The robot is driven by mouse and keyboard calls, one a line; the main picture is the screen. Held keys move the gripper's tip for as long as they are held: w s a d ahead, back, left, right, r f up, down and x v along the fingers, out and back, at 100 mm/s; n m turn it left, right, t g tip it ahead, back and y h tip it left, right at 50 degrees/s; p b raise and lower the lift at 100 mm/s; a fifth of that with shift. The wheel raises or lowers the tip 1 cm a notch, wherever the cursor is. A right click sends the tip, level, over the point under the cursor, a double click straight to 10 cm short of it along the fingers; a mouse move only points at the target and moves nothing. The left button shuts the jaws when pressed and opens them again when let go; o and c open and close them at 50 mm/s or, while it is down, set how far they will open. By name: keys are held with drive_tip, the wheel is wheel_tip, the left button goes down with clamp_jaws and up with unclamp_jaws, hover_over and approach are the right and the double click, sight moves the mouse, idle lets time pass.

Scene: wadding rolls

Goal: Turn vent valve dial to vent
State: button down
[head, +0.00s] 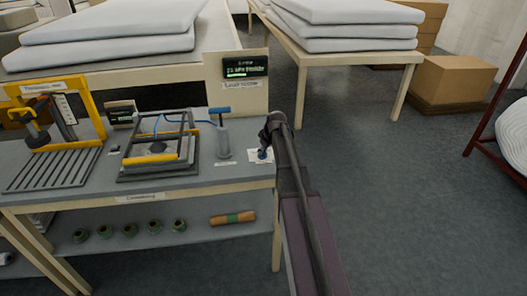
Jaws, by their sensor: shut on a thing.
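The vent valve dial (262,155) is a small dark blue knob on a white label plate (252,158) at the right end of the grey workbench. My gripper (264,146) reaches down over it from the right and is shut on the dial. The gripper covers much of the dial, and its pointer and the label markings are too small to read.
A grey hand pump (223,141) with a blue handle stands just left of the dial. Left of it are a framed press (155,150) and a yellow stand (60,115). A display panel (240,68) rises behind. Open floor lies to the right.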

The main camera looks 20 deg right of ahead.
drive_tip(key=m+h, duration=0.1)
drive_tip(key=m, duration=0.2)
drive_tip(key=shift+s+a, duration=0.1)
drive_tip(key=shift+a, duration=0.05)
drive_tip(key=m+h, duration=0.2)
drive_tip(key=m, duration=0.2)
drive_tip(key=shift+m, duration=0.4)
drive_tip(key=m+g+h, duration=0.1)
drive_tip(key=m, duration=0.3)
drive_tip(key=shift+m+g+h, duration=0.5)
drive_tip(key=shift+m+h, duration=0.1)
drive_tip(key=shift+m, duration=1.1)
drive_tip(key=c, duration=0.7)
unclamp_jaws()
drive_tip(key=shift+o, duration=0.2)
drive_tip(key=shift+n, duration=0.3)
